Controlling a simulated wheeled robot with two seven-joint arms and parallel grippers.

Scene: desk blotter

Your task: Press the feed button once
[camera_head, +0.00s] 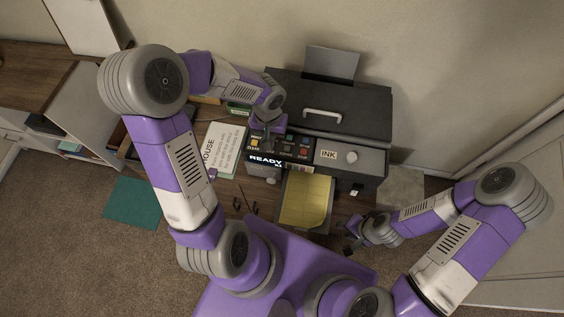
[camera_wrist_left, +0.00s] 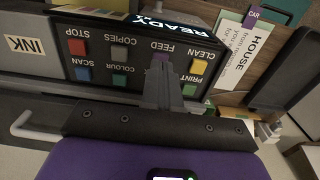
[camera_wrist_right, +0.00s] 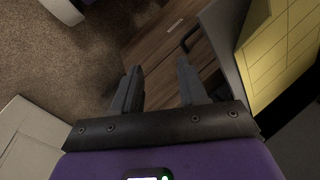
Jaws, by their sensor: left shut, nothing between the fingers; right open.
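In the head view the left gripper (camera_head: 268,142) hangs over the panel's left part and hides some keys. My right gripper (camera_head: 351,243) is open and empty, low at the right front; its spread fingers show in the right wrist view (camera_wrist_right: 158,80).
Close around are the orange clean key (camera_wrist_left: 198,67), grey copies key (camera_wrist_left: 118,52) and green print key (camera_wrist_left: 189,90). A lit READY display (camera_head: 265,160) fronts the panel. A HOUSE card (camera_head: 222,148) lies left; a yellow sheet (camera_head: 306,200) lies in the front tray.

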